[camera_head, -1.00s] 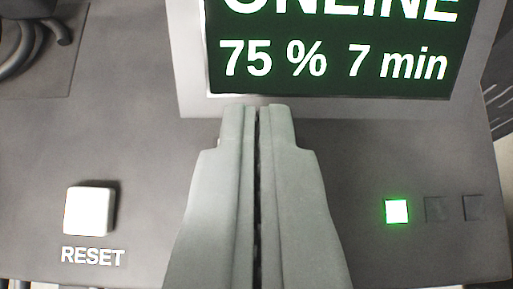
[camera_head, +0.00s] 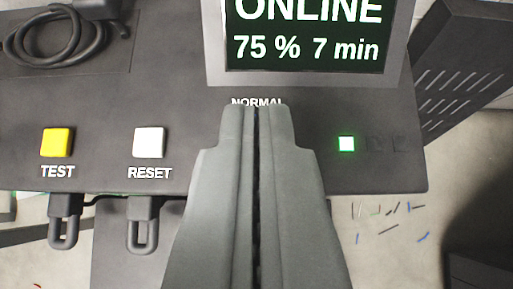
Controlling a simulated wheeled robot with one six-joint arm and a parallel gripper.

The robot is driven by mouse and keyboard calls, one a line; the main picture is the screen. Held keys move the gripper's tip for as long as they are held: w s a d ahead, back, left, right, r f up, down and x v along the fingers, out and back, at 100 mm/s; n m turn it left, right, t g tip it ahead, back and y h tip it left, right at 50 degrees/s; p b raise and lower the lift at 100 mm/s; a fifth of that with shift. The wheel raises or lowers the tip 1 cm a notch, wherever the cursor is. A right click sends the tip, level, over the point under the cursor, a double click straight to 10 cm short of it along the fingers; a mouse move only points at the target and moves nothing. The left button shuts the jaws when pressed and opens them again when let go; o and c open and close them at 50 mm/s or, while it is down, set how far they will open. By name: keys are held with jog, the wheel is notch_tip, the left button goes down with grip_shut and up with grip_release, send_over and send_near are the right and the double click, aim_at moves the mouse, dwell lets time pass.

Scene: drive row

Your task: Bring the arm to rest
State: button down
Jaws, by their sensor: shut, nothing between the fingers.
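My gripper (camera_head: 249,108) is shut and empty, in the lower middle of the view. Its fingertips are in front of the grey panel (camera_head: 190,95), just below the label NORMAL, and hide part of it. I cannot tell how far they stand from the panel. The screen (camera_head: 305,40) above reads ONLINE, 75 % 7 min. A white RESET button (camera_head: 148,142) and a yellow TEST button (camera_head: 56,142) are left of the gripper. A square green lamp (camera_head: 346,144) is lit to the right, beside two dark squares.
A coiled black cable (camera_head: 55,45) lies at the upper left. Two dark plugs with loops (camera_head: 63,222) hang below the panel's front edge. A dark vented cabinet (camera_head: 465,65) stands at the right. Small wire scraps (camera_head: 390,212) lie on the pale floor.

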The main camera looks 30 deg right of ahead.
jog(key=s+a+r+n+t, duration=0.1)
jog(key=s+a+r, duration=0.1)
jog(key=a+r, duration=0.75)
jog(key=s+a+r+n+t+y, duration=0.1)
jog(key=s+a+r+t, duration=0.15)
jog(key=a+r, duration=0.65)
jog(key=s+a+r+n+t, duration=0.1)
jog(key=s+a+r, duration=0.3)
jog(key=r, duration=1)
jog(key=s+a+r+n+t+y, duration=0.1)
jog(key=s+a+r, duration=0.4)
jog(key=s+a, duration=0.2)
jog(key=s+a+r+n+t+y, duration=0.1)
jog(key=s+a+r+t, duration=0.1)
jog(key=s+a+r, duration=0.4)
jog(key=s+a+r+n+t+y, duration=0.1)
jog(key=s+a+r, duration=0.5)
jog(key=s, duration=0.8)
jog(key=shift+s+a+r+y, duration=0.2)
jog(key=shift+a+y, duration=0.4)
jog(key=shift+a, duration=0.25)
